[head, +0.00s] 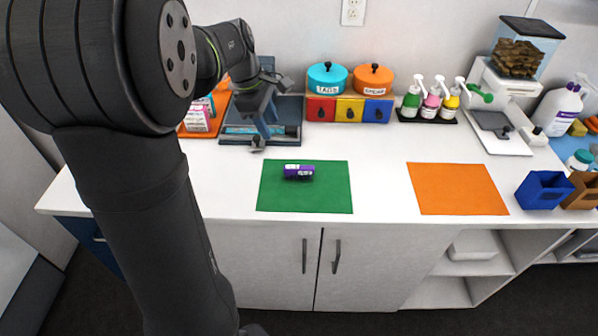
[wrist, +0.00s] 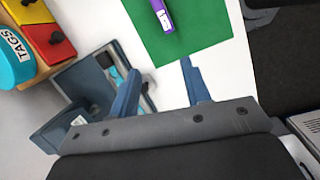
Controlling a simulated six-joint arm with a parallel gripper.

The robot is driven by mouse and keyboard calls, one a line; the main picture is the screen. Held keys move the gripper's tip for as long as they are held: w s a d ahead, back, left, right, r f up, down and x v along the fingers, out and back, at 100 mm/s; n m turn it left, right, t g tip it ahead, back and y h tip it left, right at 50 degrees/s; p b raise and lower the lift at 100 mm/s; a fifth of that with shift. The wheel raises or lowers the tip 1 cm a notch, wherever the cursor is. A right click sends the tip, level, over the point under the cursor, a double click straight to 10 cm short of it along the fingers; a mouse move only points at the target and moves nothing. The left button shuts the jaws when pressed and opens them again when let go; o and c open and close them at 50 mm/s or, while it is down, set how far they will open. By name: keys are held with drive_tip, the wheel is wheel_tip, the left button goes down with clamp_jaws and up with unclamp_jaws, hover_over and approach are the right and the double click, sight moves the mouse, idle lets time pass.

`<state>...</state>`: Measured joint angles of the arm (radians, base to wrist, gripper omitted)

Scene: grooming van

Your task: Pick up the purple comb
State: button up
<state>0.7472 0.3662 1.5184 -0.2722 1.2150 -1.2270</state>
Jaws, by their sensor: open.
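A purple object (head: 299,171) with a white label lies on its side on the green mat (head: 333,196). It looks like a short tube; I cannot make out comb teeth. In the wrist view, the purple object (wrist: 163,18) is at the top edge and partly cut off, on the green mat (wrist: 215,25). My gripper (head: 268,128) is open and empty, above the front of a blue-grey tray (head: 230,140), to the left of and behind the purple object. In the wrist view, nothing lies between my gripper's fingers (wrist: 160,78).
The tray holds light-blue and dark items, partly hidden by my gripper. Behind the mat stand a teal pot (head: 327,78), an orange pot (head: 373,80) and coloured drawers (head: 350,109). An orange mat (head: 457,189) lies right; counter between the mats is clear. A blue bin (head: 543,191) stands far right.

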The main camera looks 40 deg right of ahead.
drive_tip(key=s+n+g, duration=0.1)
drive_tip(key=n, duration=0.1)
approach(298, 167)
drive_tip(key=shift+n+h, duration=0.3)
drive_tip(key=x, duration=0.5)
drive_tip(key=shift+f, duration=0.1)
drive_tip(key=shift+a+x, duration=0.2)
drive_tip(key=shift+x, duration=2.55)
drive_tip(key=shift+c, duration=0.2)
clamp_jaws()
